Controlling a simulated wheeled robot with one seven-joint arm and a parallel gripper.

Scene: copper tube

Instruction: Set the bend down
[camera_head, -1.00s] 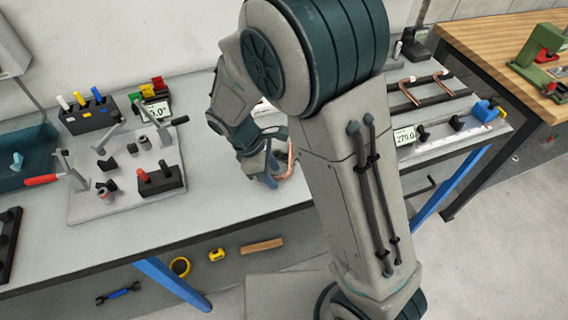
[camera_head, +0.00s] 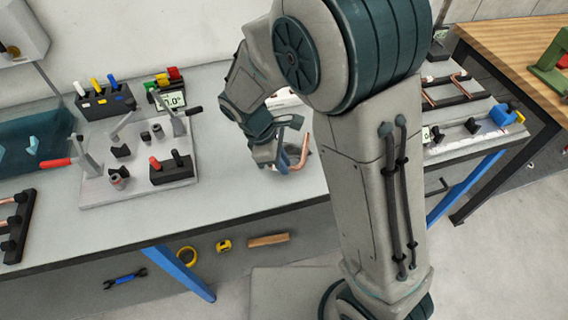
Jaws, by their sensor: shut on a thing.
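My gripper (camera_head: 285,162) is over the middle of the grey workbench (camera_head: 235,196), partly hidden by my own arm. It is shut on a copper bend (camera_head: 304,152), whose curved tube shows at the right of the fingers. The bend is close above the bench top or touching it; I cannot tell which. Part of the bend is hidden by the gripper.
At left is a bending fixture plate (camera_head: 100,192) with clamps and black blocks. Behind it stands a tool holder (camera_head: 105,103) with coloured handles. At right, copper bends (camera_head: 460,84) lie on a dark rack near a measuring plate (camera_head: 480,138). Bare bench lies left of my gripper.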

